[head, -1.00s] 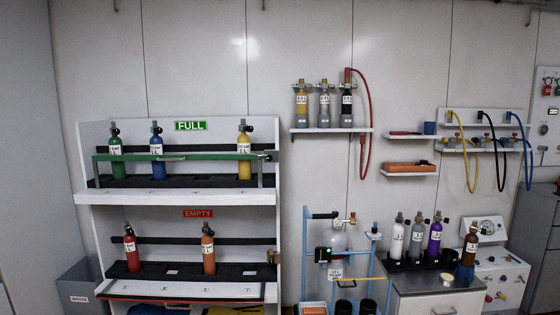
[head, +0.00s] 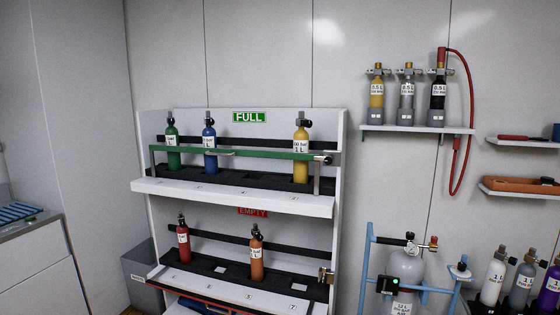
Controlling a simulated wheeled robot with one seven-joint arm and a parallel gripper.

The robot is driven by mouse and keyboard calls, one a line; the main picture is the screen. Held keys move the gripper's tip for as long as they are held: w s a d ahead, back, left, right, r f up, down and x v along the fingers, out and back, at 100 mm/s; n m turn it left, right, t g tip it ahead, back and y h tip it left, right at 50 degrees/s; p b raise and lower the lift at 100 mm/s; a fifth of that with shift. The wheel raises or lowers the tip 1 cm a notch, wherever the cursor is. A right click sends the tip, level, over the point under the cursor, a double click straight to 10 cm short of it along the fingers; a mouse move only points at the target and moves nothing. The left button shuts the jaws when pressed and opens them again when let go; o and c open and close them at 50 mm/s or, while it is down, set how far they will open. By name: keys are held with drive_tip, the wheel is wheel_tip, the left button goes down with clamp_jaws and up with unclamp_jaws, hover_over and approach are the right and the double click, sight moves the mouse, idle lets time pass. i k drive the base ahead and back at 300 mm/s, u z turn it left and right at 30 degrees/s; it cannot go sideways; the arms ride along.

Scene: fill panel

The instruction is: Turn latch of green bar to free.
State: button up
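The green bar (head: 250,153) runs across the front of the upper shelf, under the FULL sign. It passes in front of a green cylinder (head: 172,150), a blue cylinder (head: 209,158) and a yellow cylinder (head: 301,160). A dark latch piece (head: 327,159) sits at the bar's right end, by the rack's side wall. It is too small to tell how the latch is turned. My gripper is in neither the bar's area nor anywhere else in the picture.
The lower EMPTY shelf holds two cylinders, red (head: 183,245) and orange (head: 256,260). A grey bin (head: 140,275) stands left of the rack. A blue trolley with a grey cylinder (head: 405,265) stands to the right. A wall shelf (head: 415,129) holds small cylinders and a red hose.

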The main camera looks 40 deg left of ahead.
sight(328, 160)
drive_tip(key=u, duration=0.55)
drive_tip(key=i, duration=0.8)
drive_tip(key=u, duration=0.85)
drive_tip(key=i, duration=0.4)
drive_tip(key=u, duration=0.3)
